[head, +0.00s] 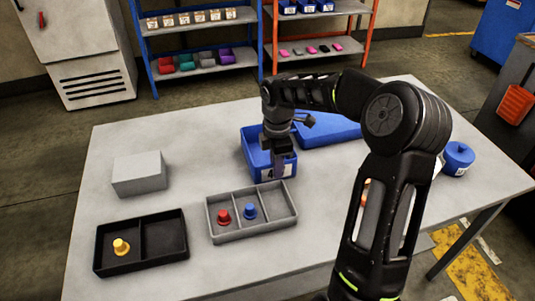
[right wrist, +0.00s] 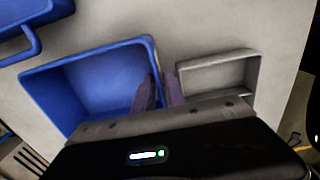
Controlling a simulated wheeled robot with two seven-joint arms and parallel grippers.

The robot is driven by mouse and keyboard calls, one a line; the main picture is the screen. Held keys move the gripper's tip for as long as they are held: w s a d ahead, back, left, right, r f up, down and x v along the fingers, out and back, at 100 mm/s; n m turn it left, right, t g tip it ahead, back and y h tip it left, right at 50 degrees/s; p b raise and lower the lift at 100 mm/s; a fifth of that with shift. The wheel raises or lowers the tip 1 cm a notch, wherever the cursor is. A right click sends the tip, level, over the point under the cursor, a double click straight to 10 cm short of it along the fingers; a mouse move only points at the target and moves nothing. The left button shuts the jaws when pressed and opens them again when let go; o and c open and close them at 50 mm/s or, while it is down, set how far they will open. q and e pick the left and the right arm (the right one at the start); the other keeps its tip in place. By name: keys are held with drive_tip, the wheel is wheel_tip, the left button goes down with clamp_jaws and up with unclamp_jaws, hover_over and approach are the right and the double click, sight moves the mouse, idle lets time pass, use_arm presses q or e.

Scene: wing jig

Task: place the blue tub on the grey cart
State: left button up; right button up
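My right gripper (head: 278,165) reaches down at the tub's front right. In the right wrist view, its two fingers (right wrist: 160,90) stand close together, on either side of the tub's wall nearest the grey tray. Whether they press on the wall is not clear. My left gripper is not in view. I cannot make out a grey cart for certain.
The grey tray (head: 222,236) holds a red and a blue piece. A black tray (head: 165,240) holds a yellow piece. A grey block (head: 139,174), a larger blue container (head: 325,131) and a round blue container (head: 458,156) also stand on the table. Shelves (head: 205,27) stand behind.

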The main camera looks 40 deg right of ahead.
drive_tip(key=shift+f, duration=0.9)
clamp_jaws()
idle(1.1)
